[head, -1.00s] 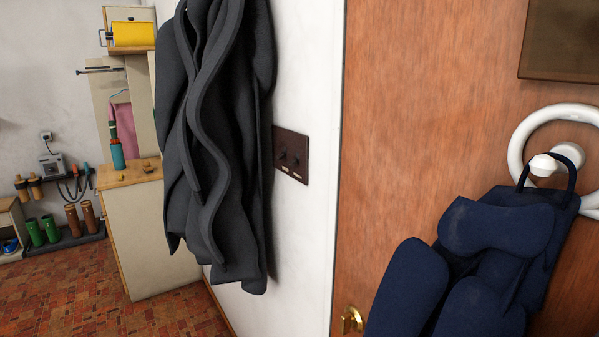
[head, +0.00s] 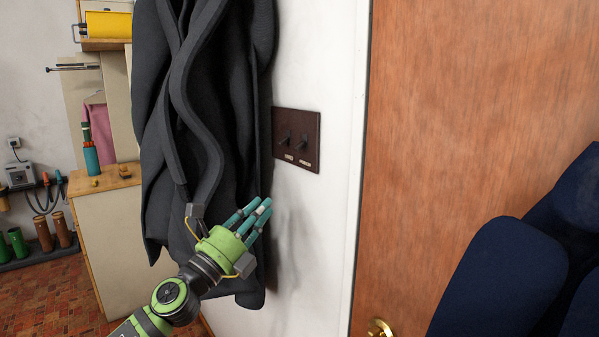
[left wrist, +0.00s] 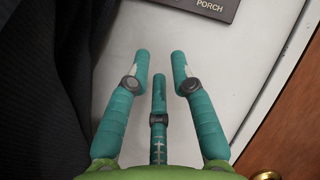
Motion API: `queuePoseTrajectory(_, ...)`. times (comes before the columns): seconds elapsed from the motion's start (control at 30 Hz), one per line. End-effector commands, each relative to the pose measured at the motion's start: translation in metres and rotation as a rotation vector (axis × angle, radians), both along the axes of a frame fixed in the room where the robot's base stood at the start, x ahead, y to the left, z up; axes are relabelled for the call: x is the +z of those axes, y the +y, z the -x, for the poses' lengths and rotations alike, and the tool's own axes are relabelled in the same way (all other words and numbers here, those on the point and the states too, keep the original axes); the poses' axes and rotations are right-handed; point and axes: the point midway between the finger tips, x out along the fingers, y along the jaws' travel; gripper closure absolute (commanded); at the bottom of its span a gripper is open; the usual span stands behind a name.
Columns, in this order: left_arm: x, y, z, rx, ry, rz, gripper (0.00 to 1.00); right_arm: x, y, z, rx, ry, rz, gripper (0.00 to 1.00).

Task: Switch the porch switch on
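The porch switch (head: 304,141) is the right one of two dark toggles on a brown wall plate (head: 296,118). In the left wrist view the "PORCH" label shows on the plate (left wrist: 228,8) at the top edge; the toggles are out of that view. I cannot clearly tell which way the porch toggle is set. My left gripper (head: 262,207) is below and left of the plate, apart from it, fingers pointing up toward it. In the left wrist view its teal fingertips (left wrist: 160,66) are apart, with nothing between them. My right gripper is not in view.
A dark grey coat (head: 200,130) hangs just left of the plate, close beside my left gripper. To the right are a wooden door (head: 450,120) with a brass knob (head: 380,328) and a navy hanging item (head: 500,280). The white wall below the plate is bare.

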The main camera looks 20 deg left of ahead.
Motion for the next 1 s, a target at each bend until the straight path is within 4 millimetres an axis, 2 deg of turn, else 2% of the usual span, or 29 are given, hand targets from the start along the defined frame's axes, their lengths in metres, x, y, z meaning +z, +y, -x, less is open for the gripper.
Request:
queuePoseTrajectory(0.03,0.027,-0.003,0.005,0.000,-0.087,-0.138,0.76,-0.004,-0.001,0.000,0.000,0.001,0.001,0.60)
queuePoseTrajectory(0.1,0.053,-0.008,0.013,0.003,-0.182,-0.314,0.76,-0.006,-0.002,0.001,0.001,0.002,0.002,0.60)
queuePoseTrajectory(0.23,0.079,-0.011,0.023,0.022,-0.291,-0.537,0.76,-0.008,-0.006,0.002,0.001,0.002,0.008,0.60)
queuePoseTrajectory(0.4,0.092,-0.014,0.023,0.031,-0.332,-0.629,0.76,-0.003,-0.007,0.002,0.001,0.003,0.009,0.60)
queuePoseTrajectory(0.7,0.112,-0.040,-0.009,0.030,-0.331,-0.623,0.76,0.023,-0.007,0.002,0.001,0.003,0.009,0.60)
queuePoseTrajectory(1.0,0.116,-0.052,-0.025,0.031,-0.329,-0.623,0.76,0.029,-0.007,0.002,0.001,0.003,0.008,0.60)
